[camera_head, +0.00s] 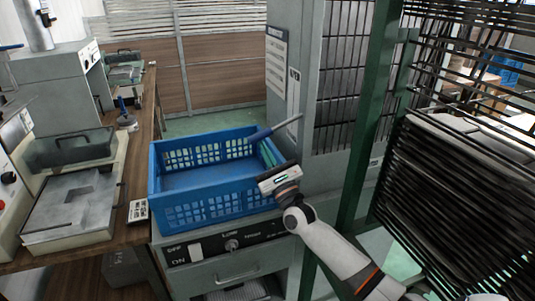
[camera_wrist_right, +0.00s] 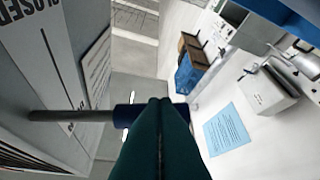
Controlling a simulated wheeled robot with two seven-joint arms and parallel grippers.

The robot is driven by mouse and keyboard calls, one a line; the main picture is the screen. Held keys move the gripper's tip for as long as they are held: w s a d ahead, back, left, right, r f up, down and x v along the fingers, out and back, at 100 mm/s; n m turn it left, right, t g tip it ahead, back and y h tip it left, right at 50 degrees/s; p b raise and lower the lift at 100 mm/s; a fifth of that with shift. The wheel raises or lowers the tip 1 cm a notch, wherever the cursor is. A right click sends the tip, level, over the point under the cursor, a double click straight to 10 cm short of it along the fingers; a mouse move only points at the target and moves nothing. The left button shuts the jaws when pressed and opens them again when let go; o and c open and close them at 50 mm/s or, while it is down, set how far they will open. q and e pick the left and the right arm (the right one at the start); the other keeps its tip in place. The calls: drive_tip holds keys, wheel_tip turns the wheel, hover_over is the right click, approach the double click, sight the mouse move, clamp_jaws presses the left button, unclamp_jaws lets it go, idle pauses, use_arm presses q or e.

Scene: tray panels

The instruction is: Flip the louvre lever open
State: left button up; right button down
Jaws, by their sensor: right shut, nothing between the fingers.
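The lever (camera_head: 287,124) is a thin grey metal rod with a blue grip (camera_head: 257,136), sticking out from the grey cabinet (camera_head: 305,55) on its left side. In the right wrist view the rod (camera_wrist_right: 75,115) comes out of the panel at left, and its blue grip (camera_wrist_right: 123,116) runs behind my fingers. My right gripper (camera_head: 264,146) is shut and empty, its dark green fingers right beside the grip. In the wrist view the fingertips (camera_wrist_right: 160,102) overlap the grip; I cannot tell whether they touch it. My left gripper is not in view.
A blue crate (camera_head: 217,207) stands under the lever on a grey unit with a switch panel (camera_head: 225,245). A green post (camera_head: 368,120) and dark racks stand at right. A wooden bench (camera_head: 140,170) with machines is at left. The wrist view shows "CLOSED" lettering (camera_wrist_right: 35,30).

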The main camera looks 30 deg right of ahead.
drive_tip(key=shift+a+r+m+h, duration=0.25)
drive_tip(key=shift+r+m+h, duration=0.25)
drive_tip(key=shift+m, duration=0.1)
wheel_tip(320, 180, up, 10)
drive_tip(key=a+m+g+h+p, duration=0.1)
drive_tip(key=m+g+h+p, duration=0.2)
drive_tip(key=m+h, duration=0.7)
drive_tip(key=shift+w+a+f+m+g+h+p, duration=0.3)
drive_tip(key=shift+m+p, duration=0.6)
drive_tip(key=shift+m, duration=1.7)
drive_tip(key=shift+s+d+r, duration=0.1)
drive_tip(key=shift+r, duration=0.25)
